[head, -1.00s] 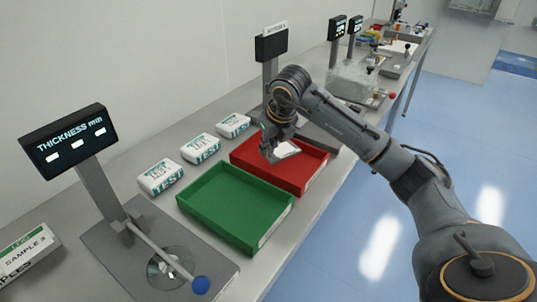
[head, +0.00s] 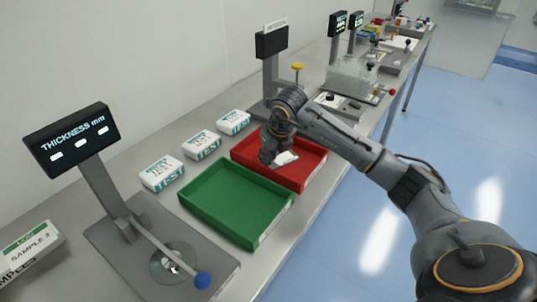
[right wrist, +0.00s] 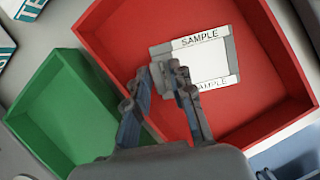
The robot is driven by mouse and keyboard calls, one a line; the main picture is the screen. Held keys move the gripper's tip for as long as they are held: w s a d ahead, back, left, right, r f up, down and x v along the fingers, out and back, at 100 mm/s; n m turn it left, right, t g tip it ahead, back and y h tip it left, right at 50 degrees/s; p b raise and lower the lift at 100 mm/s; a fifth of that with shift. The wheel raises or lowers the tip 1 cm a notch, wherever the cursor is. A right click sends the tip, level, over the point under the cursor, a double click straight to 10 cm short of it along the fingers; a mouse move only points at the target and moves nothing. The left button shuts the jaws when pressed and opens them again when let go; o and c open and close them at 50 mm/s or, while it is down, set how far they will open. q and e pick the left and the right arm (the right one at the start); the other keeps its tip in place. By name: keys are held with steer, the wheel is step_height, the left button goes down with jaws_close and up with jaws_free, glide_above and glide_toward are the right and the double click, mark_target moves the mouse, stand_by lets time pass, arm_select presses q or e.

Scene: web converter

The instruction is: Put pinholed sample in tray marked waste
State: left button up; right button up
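The sample (head: 286,158) is a flat white square with a grey border, inside the red tray (head: 310,172). In the right wrist view the sample (right wrist: 203,62) shows the word SAMPLE on two edges, over the floor of the red tray (right wrist: 250,117). My right gripper (head: 268,160) is low over the left part of the red tray. In the right wrist view its fingers (right wrist: 160,72) stand apart at the sample's left edge. Contact there is hard to tell. No pinhole can be made out. My left gripper is not in view.
An empty green tray (head: 232,205) stands beside the red one. Several white TEST boxes (head: 161,175) line the back. A thickness gauge (head: 72,140) and a Sample 3 box (head: 28,250) are at the left. A second display stand (head: 271,42) rises behind the red tray.

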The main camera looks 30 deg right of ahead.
steer(key=shift+r, duration=0.15)
steer(key=b+v, duration=0.1)
steer(key=v, duration=1.1)
